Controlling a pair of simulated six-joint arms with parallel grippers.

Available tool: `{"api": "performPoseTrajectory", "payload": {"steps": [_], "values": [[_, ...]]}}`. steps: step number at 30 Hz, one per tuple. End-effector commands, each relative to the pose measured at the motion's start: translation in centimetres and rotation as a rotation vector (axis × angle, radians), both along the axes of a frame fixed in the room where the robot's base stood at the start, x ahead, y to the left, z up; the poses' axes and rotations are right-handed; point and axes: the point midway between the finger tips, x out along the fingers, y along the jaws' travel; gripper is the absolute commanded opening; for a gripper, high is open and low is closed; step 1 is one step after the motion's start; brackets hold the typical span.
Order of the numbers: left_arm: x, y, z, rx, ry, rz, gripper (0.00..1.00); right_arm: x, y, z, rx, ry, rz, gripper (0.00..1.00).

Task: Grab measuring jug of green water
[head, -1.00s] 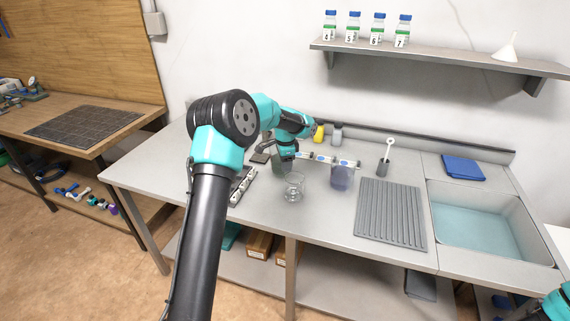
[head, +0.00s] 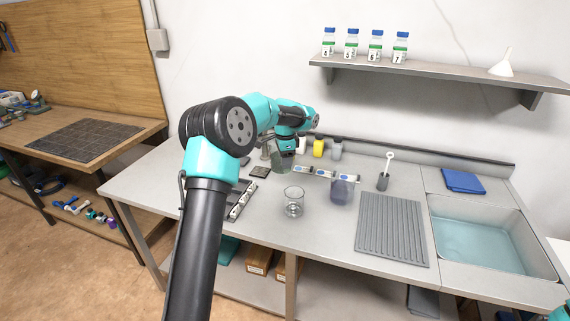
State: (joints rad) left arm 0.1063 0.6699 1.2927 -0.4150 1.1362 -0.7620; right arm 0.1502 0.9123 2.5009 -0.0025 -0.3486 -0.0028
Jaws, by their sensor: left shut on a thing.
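The measuring jug of green water (head: 280,164) is at the back left of the grey bench, partly hidden by my left gripper. My left gripper (head: 285,151) points down and is shut on the jug near its top. The jug looks upright, and the green tint shows through its wall. Whether its base touches the bench is hard to tell. My right gripper is out of view; only a bit of teal arm shows at the lower right corner.
An empty clear beaker (head: 293,203) and a jug of blue-violet water (head: 342,191) stand in front and to the right. A ribbed grey drain mat (head: 392,229) lies beside the sink (head: 480,243). A dark rack (head: 240,200) lies left. Bottles (head: 319,149) stand behind.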

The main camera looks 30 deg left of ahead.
Motion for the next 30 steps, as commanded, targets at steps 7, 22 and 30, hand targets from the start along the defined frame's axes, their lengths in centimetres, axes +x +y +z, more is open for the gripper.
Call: {"api": "performPoseTrajectory", "payload": {"steps": [7, 22, 30], "values": [[0.01, -0.01, 0.93, 0.000, -0.001, 0.000, 0.04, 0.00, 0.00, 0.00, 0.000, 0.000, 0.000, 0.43], [0.01, -0.01, 1.11, 0.000, -0.001, 0.000, 0.04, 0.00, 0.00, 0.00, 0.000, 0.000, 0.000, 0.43], [0.00, -0.21, 1.17, 0.000, -0.002, 0.005, 0.04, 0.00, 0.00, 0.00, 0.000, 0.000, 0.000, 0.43]]}}
